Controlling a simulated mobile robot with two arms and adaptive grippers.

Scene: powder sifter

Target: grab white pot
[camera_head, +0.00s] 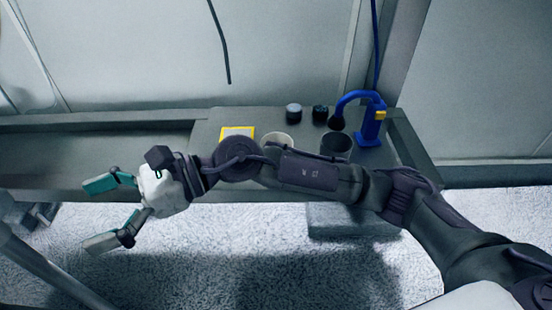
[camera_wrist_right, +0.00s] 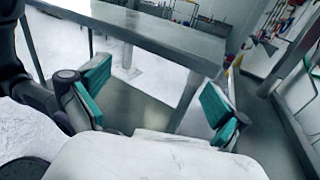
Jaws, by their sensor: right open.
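A pale round container (camera_head: 277,137), which looks like the white pot, stands on the table in the head view. My right forearm hides its lower part. My right gripper (camera_head: 90,216) is open and empty, out past the table's front edge, to the left of the pot and nearer to me. The right wrist view shows its two teal-padded fingers (camera_wrist_right: 155,80) spread apart with nothing between them. The pot cannot be made out in that wrist view. My left gripper is not in view.
A yellow-edged square item (camera_head: 237,132) lies left of the pot. A dark cup (camera_head: 337,142), two small jars (camera_head: 293,112) (camera_head: 320,113) and a blue stand (camera_head: 370,122) are to its right. The table's left part (camera_head: 90,155) is clear.

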